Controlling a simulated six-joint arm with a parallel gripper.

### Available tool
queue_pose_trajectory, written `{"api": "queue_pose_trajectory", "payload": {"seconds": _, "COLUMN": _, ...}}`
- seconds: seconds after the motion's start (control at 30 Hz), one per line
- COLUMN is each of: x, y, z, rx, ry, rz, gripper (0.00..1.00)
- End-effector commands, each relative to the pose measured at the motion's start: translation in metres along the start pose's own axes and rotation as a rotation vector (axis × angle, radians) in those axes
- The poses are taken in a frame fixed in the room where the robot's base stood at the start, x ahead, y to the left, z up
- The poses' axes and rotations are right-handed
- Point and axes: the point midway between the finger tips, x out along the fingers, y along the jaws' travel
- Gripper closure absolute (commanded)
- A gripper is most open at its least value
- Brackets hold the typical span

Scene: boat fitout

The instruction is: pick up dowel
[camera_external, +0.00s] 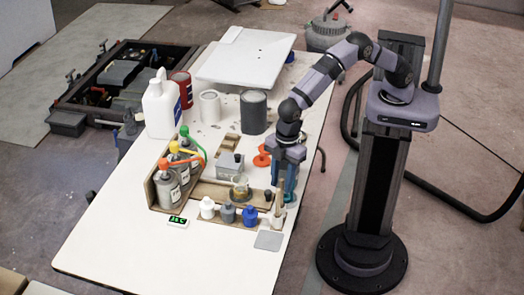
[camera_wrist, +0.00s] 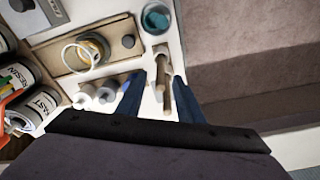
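Light wooden dowels (camera_wrist: 167,98) stand upright in a small wooden holder (camera_wrist: 161,50) in the wrist view. In the external view the dowels (camera_external: 279,203) show at the right end of the row of small bottles, near the table's right edge. My gripper (camera_wrist: 160,80) points down with its two blue fingers apart, one on each side of the dowels in the wrist picture. Nothing is held between them. In the external view my gripper (camera_external: 287,192) is just behind and above the holder. I cannot tell whether a finger touches a dowel.
White, grey and blue-capped bottles (camera_external: 229,213) stand just left. A teal cup (camera_wrist: 156,18) is beyond the holder. A grey square (camera_external: 269,240) lies in front. The white table (camera_external: 150,250) is clear at front left.

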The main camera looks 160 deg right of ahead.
Motion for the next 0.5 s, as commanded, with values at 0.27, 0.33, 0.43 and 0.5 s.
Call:
{"api": "queue_pose_trajectory", "payload": {"seconds": 0.27, "x": 0.025, "y": -0.001, "z": 0.002, "rx": 0.0, "ry": -0.004, "rz": -0.002, "gripper": 0.67}}
{"api": "queue_pose_trajectory", "payload": {"seconds": 0.33, "x": 0.034, "y": -0.001, "z": 0.002, "rx": 0.001, "ry": -0.004, "rz": -0.002, "gripper": 0.67}}
{"api": "queue_pose_trajectory", "payload": {"seconds": 0.43, "x": 0.044, "y": -0.001, "z": 0.002, "rx": 0.0, "ry": -0.003, "rz": -0.001, "gripper": 0.67}}
{"api": "queue_pose_trajectory", "payload": {"seconds": 0.5, "x": 0.048, "y": -0.001, "z": 0.001, "rx": 0.0, "ry": -0.002, "rz": -0.001, "gripper": 0.67}}
